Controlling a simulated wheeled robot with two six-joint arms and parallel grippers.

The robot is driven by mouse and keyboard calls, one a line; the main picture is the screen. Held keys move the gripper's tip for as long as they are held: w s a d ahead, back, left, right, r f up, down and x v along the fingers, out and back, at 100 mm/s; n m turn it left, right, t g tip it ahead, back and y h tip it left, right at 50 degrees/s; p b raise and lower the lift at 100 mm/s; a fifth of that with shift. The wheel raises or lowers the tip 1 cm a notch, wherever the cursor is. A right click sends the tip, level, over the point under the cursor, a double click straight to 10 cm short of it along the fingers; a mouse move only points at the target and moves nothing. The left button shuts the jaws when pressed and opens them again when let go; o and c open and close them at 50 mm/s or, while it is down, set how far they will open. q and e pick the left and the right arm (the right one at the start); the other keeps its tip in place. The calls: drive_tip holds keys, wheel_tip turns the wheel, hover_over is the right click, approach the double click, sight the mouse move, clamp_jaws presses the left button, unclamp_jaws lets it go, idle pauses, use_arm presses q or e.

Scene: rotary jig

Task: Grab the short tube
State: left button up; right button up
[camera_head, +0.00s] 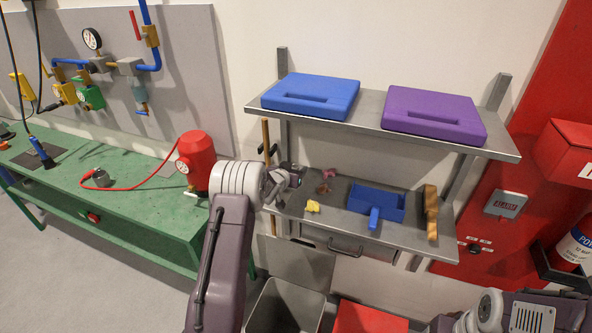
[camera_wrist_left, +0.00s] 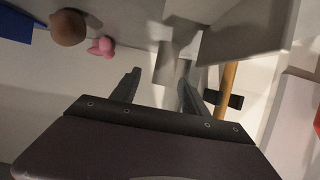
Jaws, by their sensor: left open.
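My left gripper (camera_head: 292,174) is at the left end of the lower metal shelf (camera_head: 335,216), below the upper shelf. In the left wrist view its two dark fingers (camera_wrist_left: 160,86) are apart, with nothing seen held between them. A pale grey piece shows beyond the fingertips; I cannot tell what it is. I cannot make out a short tube for certain in either view. A small pink thing (camera_head: 327,180) stands on the lower shelf just right of the gripper; a pink shape (camera_wrist_left: 101,47) also shows in the wrist view. My right gripper's fingers are out of sight.
The lower shelf holds a yellow lump (camera_head: 312,206), a blue dustpan (camera_head: 375,203) and a brown brush (camera_head: 431,210). Blue (camera_head: 311,95) and purple (camera_head: 434,114) cases lie on the upper shelf. A green bench (camera_head: 130,205) stands left, a grey bin (camera_head: 287,307) below.

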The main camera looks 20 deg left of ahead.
use_arm(q)
drive_tip(key=shift+w+a+f, duration=0.15)
drive_tip(key=shift+w+f, duration=0.05)
drive_tip(key=shift+w, duration=0.4)
drive_tip(key=shift+w+a+f, duration=0.25)
drive_tip(key=shift+w+f, duration=0.1)
drive_tip(key=shift+s+d+r, duration=0.15)
drive_tip(key=c, duration=0.8)
clamp_jaws()
